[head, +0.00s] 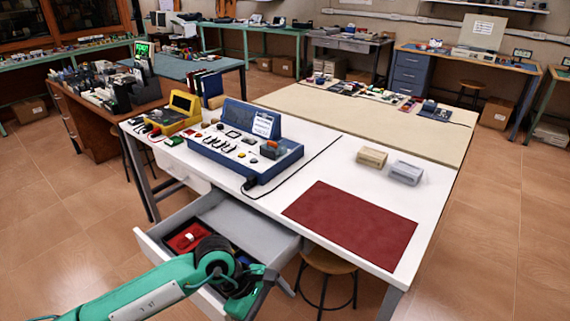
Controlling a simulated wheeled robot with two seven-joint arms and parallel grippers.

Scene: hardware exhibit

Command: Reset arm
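My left arm comes in from the lower left, green with dark joints. Its gripper end (246,282) is over the near right part of an open drawer (262,232). The fingers are seen from behind and partly covered by the wrist, so I cannot tell whether they are open or shut, or whether they touch the drawer. Inside the drawer is a red item (187,237) with a small pale piece on it. A bit of blue shows beside my wrist, too hidden to name. My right gripper is not in view.
The white table (330,165) holds a blue control console (245,150), a yellow device (174,115), a red mat (352,224), a beige box (372,157) and a grey box (406,172). A stool (330,261) stands under the table. Floor is clear at the right.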

